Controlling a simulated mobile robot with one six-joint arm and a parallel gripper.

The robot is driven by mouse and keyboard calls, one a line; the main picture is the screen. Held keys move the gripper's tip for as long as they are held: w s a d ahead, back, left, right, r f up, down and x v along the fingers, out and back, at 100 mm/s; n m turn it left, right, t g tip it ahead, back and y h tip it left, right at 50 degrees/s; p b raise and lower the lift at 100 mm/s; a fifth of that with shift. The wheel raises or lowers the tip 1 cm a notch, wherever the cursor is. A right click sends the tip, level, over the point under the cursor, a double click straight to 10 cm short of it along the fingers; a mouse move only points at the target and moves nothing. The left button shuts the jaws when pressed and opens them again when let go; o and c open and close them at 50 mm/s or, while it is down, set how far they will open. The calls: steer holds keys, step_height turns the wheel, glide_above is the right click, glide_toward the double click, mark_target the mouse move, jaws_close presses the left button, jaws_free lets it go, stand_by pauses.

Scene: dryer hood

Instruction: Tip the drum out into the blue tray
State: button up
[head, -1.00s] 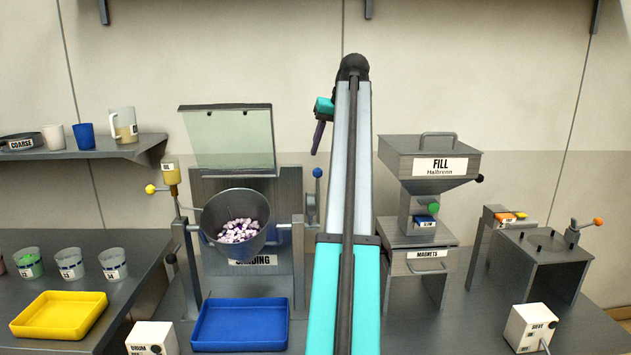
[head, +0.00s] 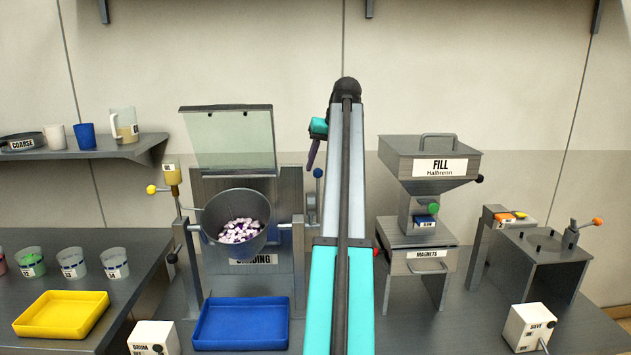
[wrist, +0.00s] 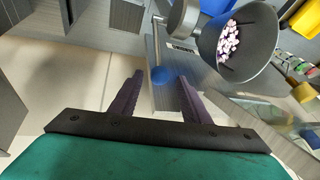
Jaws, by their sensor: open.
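The grey drum (head: 222,222) hangs in its stand with its mouth tilted toward me. Several white and purple pieces (head: 240,230) lie inside it. The drum also shows in the wrist view (wrist: 252,45). The blue tray (head: 241,324) sits on the bench below the drum and looks empty. A lever with a blue ball (head: 318,173) stands upright at the right of the drum stand. In the wrist view my gripper (wrist: 158,80) is open and empty, with the blue ball (wrist: 162,75) showing between and beyond its fingertips; I see no contact.
A clear hood (head: 228,140) is raised above the drum. A lever with a yellow ball (head: 152,189) is at the drum's left. The fill hopper (head: 430,165) stands right of my arm. A yellow tray (head: 62,314) and several cups are on the left bench.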

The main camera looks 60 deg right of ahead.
steer(key=p+x, duration=0.1)
steer(key=x, duration=0.6)
steer(key=shift+w+f, duration=0.2)
steer(key=shift+f, duration=0.15)
jaws_close()
steer(key=shift+d, duration=0.15)
